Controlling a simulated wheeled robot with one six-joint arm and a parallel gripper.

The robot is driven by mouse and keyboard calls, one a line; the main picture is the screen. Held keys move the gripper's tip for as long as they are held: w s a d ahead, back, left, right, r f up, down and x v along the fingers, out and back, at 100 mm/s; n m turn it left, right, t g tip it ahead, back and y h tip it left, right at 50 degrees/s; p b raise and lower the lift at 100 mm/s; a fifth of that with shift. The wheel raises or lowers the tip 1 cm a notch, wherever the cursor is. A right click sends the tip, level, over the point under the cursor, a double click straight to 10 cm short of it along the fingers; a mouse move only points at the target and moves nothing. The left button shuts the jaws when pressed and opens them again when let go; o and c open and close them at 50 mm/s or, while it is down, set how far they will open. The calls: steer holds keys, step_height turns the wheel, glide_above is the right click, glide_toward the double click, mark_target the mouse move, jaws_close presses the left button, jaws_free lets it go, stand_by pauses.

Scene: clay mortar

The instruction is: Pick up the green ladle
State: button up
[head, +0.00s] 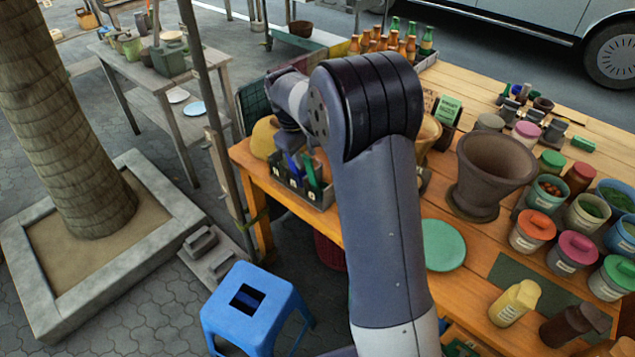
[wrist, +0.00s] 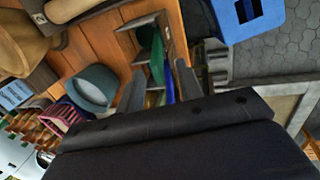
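A grey caddy (head: 301,187) stands at the left end of the wooden table. A green upright utensil (head: 313,174), likely the green ladle, sticks out of it beside a blue one (head: 293,166). In the wrist view the green ladle (wrist: 157,56) and the blue utensil (wrist: 169,85) show between or just beyond my fingertips. My gripper (wrist: 159,82) is open, its two fingers apart, over the caddy. I cannot tell whether a finger touches the ladle. The ladle's lower end is hidden in the caddy, and my arm hides much of the gripper in the head view.
A clay mortar (head: 490,172) stands mid-table, with lidded tubs and jars to its right. A green round plate (head: 443,245) lies in front. Bottles (head: 398,42) stand at the back. A blue stool (head: 252,305) is on the ground left of the table.

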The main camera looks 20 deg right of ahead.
mark_target(309, 173)
steer(key=shift+p+x, duration=0.65)
steer(key=shift+x, duration=2.35)
steer(key=shift+d, duration=0.15)
jaws_close()
